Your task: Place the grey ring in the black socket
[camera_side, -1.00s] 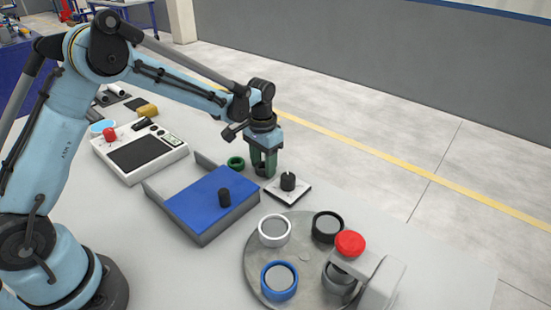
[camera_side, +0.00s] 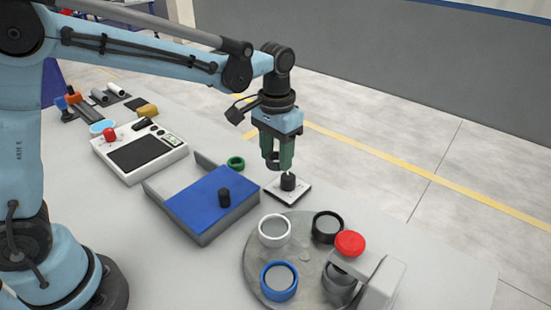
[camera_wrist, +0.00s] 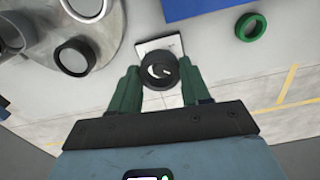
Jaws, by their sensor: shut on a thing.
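My gripper (camera_side: 279,165) is shut on the grey ring (camera_wrist: 160,71), a dark ring held between the green fingertips in the wrist view. It shows partly in the side view (camera_side: 271,160). Gripper and ring are above or close to the white plate (camera_side: 302,190) with the dark peg (camera_side: 287,182); the height gap is hard to judge. The black socket (camera_side: 315,226) stands on the round grey turntable (camera_side: 254,255), toward the front right of my gripper, apart from the ring. It also shows in the wrist view (camera_wrist: 62,66).
The turntable also bears a white socket (camera_side: 262,236) and a blue socket (camera_side: 268,290). A red button (camera_side: 350,243) on a grey bracket (camera_side: 384,283) overhangs its right side. A blue-topped tray (camera_side: 200,205) and a green ring (camera_side: 236,161) lie left.

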